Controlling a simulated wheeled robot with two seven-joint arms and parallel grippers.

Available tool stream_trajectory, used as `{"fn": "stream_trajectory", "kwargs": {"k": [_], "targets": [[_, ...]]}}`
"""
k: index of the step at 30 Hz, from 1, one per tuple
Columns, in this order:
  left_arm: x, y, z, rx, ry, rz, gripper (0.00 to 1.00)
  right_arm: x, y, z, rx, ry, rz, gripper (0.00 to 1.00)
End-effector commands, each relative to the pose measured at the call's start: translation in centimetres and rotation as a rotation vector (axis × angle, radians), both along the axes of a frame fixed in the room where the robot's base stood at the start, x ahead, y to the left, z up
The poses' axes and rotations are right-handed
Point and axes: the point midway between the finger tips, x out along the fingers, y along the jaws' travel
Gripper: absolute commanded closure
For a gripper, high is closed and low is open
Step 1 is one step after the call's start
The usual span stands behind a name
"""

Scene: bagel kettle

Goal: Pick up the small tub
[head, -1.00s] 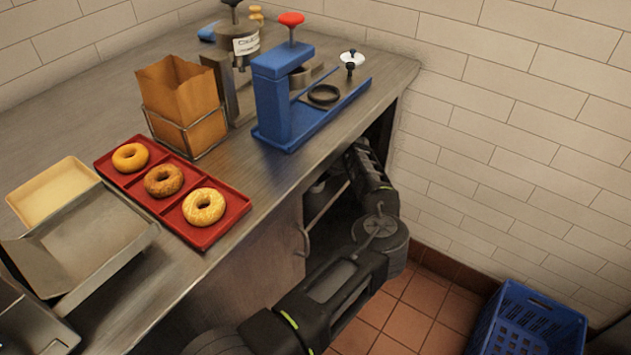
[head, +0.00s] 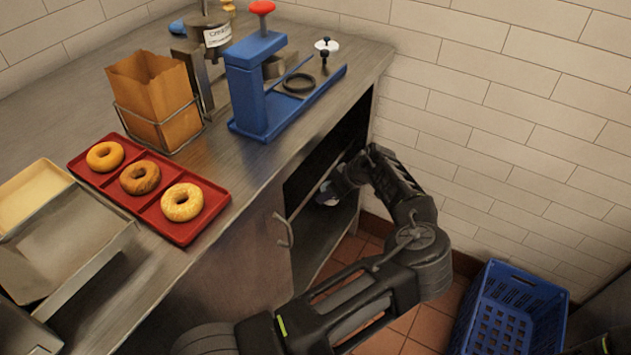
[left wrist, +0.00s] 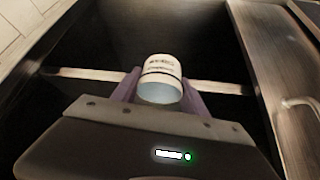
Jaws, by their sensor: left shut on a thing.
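The small tub (left wrist: 160,78) is white with dark lettering on a label band and a pale bluish end facing the left wrist camera. My left gripper (left wrist: 160,92) is shut on it, with one purplish finger on each side. In the head view, my left gripper (head: 332,188) is at the open cabinet (head: 335,235) under the counter, where the tub cannot be made out clearly. My right gripper is not in view.
The counter (head: 215,150) above holds a blue press (head: 255,85), a paper bag (head: 155,95) in a wire stand, and a red tray (head: 180,233) with three bagels. A cabinet handle (head: 284,232) sticks out beside the opening. A blue crate (head: 510,310) stands on the floor at right.

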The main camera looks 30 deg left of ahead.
Motion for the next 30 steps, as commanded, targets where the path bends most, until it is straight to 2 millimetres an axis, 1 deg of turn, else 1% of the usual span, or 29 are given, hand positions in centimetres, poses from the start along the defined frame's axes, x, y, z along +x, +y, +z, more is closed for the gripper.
{"fn": "stream_trajectory", "kwargs": {"k": [1,3,6,9,30], "targets": [[-0.1,-1.1,0.0,-0.001,0.0,-0.003,0.86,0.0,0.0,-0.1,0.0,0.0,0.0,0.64],[-0.4,-2.2,0.0,0.0,0.0,-0.002,0.86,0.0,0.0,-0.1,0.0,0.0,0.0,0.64],[-0.6,-3.3,0.0,-0.001,0.0,-0.001,0.86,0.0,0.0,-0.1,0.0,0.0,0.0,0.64],[-0.7,-3.9,0.0,0.0,0.001,-0.001,0.86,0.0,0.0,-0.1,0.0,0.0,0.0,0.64],[-0.7,-4.0,0.0,0.0,0.0,0.0,0.86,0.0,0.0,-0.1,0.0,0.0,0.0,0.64]]}}
